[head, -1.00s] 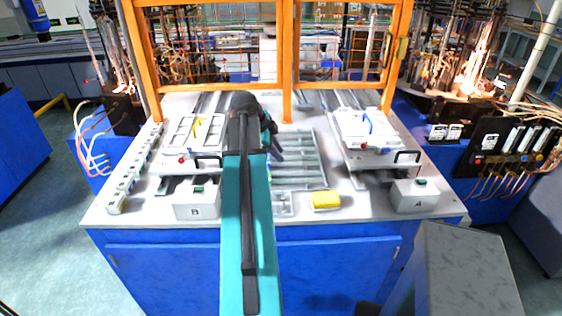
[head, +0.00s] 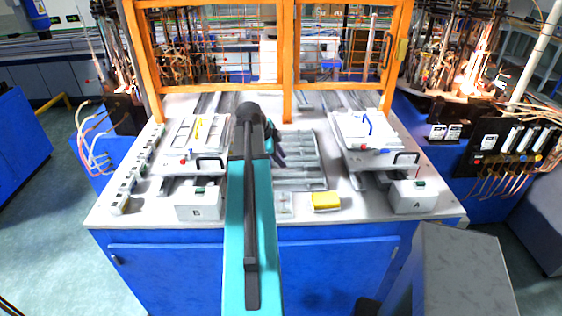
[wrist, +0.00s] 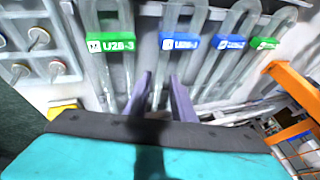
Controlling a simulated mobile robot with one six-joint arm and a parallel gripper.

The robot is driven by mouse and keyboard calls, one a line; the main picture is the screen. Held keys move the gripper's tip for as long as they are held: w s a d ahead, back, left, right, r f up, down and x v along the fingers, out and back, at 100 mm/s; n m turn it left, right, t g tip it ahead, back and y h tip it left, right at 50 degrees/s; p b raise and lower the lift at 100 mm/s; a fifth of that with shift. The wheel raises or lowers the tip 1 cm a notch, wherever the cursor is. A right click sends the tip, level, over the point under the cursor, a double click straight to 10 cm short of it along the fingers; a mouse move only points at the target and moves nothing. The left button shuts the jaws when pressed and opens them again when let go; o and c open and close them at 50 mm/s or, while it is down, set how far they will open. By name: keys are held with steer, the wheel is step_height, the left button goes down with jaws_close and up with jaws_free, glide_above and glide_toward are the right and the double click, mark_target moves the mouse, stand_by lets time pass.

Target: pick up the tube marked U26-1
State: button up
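In the wrist view several clear U-shaped tubes lie side by side on a grey rack (wrist: 148,25). The tube with a green tag (wrist: 110,44) reads like U26-3 or U2B-3. Right of it, a tube with a blue tag (wrist: 180,42) seems to end in -1; its full marking is blurred. Another blue tag (wrist: 230,42) and a green tag (wrist: 265,44) are too blurred to read. My gripper (wrist: 161,80) is open and empty, its two purple fingers apart just below and left of the first blue tag. In the head view my gripper (head: 278,156) is over the rack's left side.
A yellow block (head: 326,201) lies in front of the rack. White boxes B (head: 199,204) and A (head: 413,197) stand at the table's front left and right. An orange frame (head: 287,60) rises behind the rack. White fixtures flank it.

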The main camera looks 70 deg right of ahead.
steer(key=shift+p+x, duration=0.45)
steer(key=shift+x, duration=0.85)
jaws_close()
